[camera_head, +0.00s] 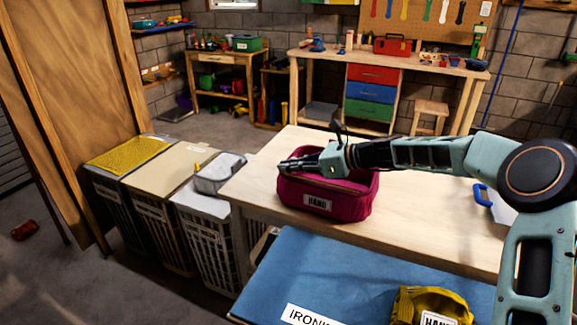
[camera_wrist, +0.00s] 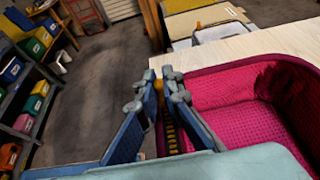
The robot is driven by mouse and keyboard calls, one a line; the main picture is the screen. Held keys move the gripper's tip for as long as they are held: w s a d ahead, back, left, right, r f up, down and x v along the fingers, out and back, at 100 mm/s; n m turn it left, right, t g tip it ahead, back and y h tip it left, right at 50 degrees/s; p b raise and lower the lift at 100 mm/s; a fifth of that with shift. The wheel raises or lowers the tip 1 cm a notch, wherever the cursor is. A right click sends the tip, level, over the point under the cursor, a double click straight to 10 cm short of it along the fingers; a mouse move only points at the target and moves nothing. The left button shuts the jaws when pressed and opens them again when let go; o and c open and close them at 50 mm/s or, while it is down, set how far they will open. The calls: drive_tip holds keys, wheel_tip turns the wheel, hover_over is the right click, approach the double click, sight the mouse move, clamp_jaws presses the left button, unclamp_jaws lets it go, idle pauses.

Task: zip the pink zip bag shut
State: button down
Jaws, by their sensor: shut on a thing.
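The pink zip bag (camera_head: 345,205) stands on the pale wooden table with a "HAND" label on its front. Its top is open, and the wrist view shows its quilted pink inside (camera_wrist: 222,92). My gripper (camera_head: 283,166) reaches across the bag to its left end. In the wrist view my gripper's fingertips (camera_wrist: 166,90) are close together at the bag's rim. They are shut on a small orange-yellow zip pull (camera_wrist: 158,86), mostly hidden between them. A yellow strip of zip teeth (camera_wrist: 171,132) shows between the fingers.
The wooden table (camera_head: 425,215) is clear right of the bag, up to a blue-handled item (camera_head: 481,194). A blue ironing mat (camera_head: 345,270) with a yellow labelled bag (camera_head: 432,306) lies in front. Laundry baskets (camera_head: 207,240) stand at the left. A workbench (camera_head: 385,65) is behind.

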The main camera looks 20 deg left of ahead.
sight(358, 192)
drive_tip(key=d+p, duration=0.1)
drive_tip(key=d, duration=0.5)
drive_tip(key=s+d+p, duration=0.1)
drive_tip(key=d+p, duration=0.1)
drive_tip(key=d, duration=0.5)
drive_tip(key=d+p, duration=0.2)
drive_tip(key=d, duration=0.4)
drive_tip(key=shift+s+d, duration=0.15)
drive_tip(key=shift+s, duration=0.2)
drive_tip(key=c, duration=2)
unclamp_jaws()
drive_tip(key=shift+c, duration=0.2)
drive_tip(key=w+v, duration=0.1)
drive_tip(key=v, duration=1.1)
drive_tip(key=shift+s, duration=0.45)
drive_tip(key=shift+c, duration=0.3)
